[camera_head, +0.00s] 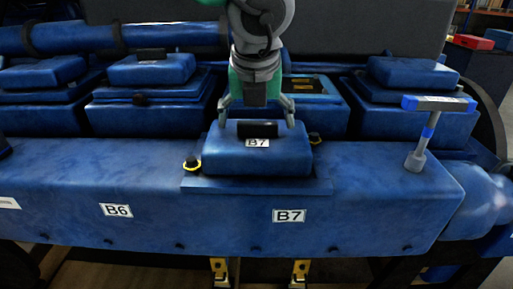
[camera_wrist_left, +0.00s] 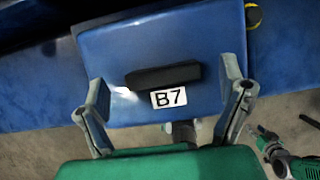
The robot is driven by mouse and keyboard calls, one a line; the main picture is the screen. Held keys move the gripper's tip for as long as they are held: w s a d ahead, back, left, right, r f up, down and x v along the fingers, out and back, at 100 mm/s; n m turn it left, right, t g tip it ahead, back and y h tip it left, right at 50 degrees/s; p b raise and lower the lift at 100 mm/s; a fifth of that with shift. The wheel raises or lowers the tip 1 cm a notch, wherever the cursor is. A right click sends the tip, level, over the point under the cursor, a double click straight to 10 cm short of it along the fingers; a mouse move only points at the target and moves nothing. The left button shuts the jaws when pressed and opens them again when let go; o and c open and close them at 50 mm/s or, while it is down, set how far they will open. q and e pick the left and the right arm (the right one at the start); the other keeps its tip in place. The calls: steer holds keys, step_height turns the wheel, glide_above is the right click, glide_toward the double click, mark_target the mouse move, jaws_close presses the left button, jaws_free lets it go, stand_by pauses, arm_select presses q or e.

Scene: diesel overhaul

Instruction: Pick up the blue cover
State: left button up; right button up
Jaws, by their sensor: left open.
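The blue cover (camera_head: 240,160) marked B7 sits on the blue engine housing, with a dark block-shaped handle (camera_head: 260,130) on top. My left gripper (camera_head: 256,112) comes down from above and is open, with one finger on each side of the handle and a gap to it. In the left wrist view the cover (camera_wrist_left: 150,50), its black handle (camera_wrist_left: 163,77) and the B7 label show between the open fingers of my left gripper (camera_wrist_left: 165,74). Whether the fingertips touch the cover is unclear. My right gripper is not identifiable.
Yellow-ringed dark knobs (camera_head: 191,164) flank the cover. A blue-and-grey T-handled tool (camera_head: 427,130) stands on the housing (camera_head: 370,205) at the right. An opening (camera_head: 300,86) shows behind the gripper, between other blue covers. A green and dark thing (camera_wrist_left: 285,152) lies low in the wrist view, unidentified.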

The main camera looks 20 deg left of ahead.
arm_select(q)
steer(key=shift+w+d+f, duration=0.2)
steer(key=shift+w+f, duration=0.05)
steer(key=shift+f, duration=0.3)
steer(key=shift+a, duration=0.1)
steer(key=c, duration=1.5)
steer(key=shift+r, duration=0.15)
